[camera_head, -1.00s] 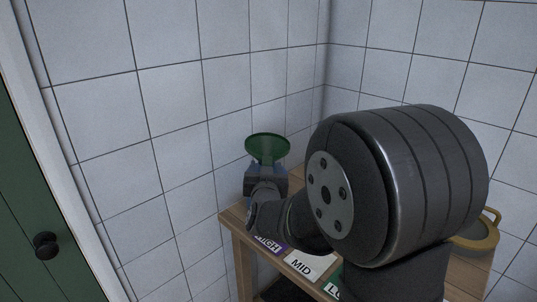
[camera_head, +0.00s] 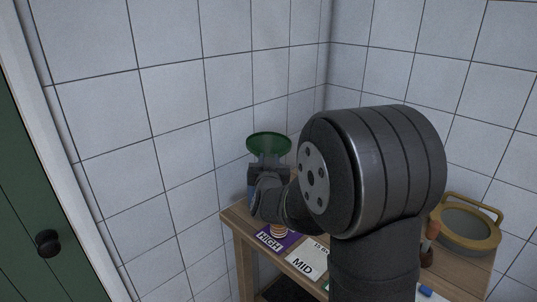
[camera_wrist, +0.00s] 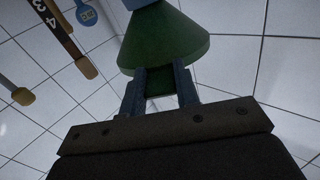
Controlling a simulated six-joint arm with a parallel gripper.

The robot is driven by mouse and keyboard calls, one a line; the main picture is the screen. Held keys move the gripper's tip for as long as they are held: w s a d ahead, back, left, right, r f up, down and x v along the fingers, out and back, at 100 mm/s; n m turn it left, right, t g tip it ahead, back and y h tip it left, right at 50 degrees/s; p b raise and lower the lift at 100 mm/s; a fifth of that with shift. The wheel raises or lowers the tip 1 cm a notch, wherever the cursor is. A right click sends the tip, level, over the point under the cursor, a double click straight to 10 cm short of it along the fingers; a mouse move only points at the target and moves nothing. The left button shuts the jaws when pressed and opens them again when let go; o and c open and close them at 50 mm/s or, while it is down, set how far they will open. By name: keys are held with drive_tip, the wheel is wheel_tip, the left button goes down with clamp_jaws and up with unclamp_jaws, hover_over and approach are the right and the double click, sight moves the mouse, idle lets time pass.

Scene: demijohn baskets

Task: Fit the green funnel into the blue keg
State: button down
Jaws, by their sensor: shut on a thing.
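The green funnel (camera_head: 268,143) is upright, wide mouth up, above the far left end of the table. My gripper (camera_head: 268,168) is just below its rim and shut on it; the dark wrist hides the lower part. In the wrist view, both fingers of my gripper (camera_wrist: 160,88) meet the green funnel (camera_wrist: 165,38) at its wide end, and its cone narrows towards the top edge. A pale blue thing (camera_wrist: 142,3) shows at that narrow end, cut off by the frame; I cannot tell whether it is the keg. No blue keg shows clearly in the head view.
The wooden table (camera_head: 236,217) stands against tiled walls. It bears a HIGH card (camera_head: 270,241) with a striped object (camera_head: 278,230), a MID card (camera_head: 303,262), a brown-handled item (camera_head: 431,240) and a yellow-rimmed round basket (camera_head: 465,240). My arm hides the table's middle.

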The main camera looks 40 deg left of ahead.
drive_tip(key=shift+d+r, duration=0.2)
drive_tip(key=shift+r, duration=0.2)
drive_tip(key=r, duration=0.6)
drive_tip(key=shift+d+r, duration=0.2)
drive_tip(key=shift+d, duration=0.15)
drive_tip(key=d, duration=1.8)
wheel_tip(320, 180, up, 6)
drive_tip(key=n+g+y, duration=0.3)
drive_tip(key=n+g, duration=0.2)
drive_tip(key=g, duration=0.1)
hover_over(281, 156)
drive_tip(key=s+d, duration=0.2)
drive_tip(key=s, duration=0.1)
drive_tip(key=shift+w+d+f, duration=0.15)
drive_tip(key=shift+f, duration=0.1)
drive_tip(key=shift+f, duration=5.95)
drive_tip(key=c, duration=1)
unclamp_jaws()
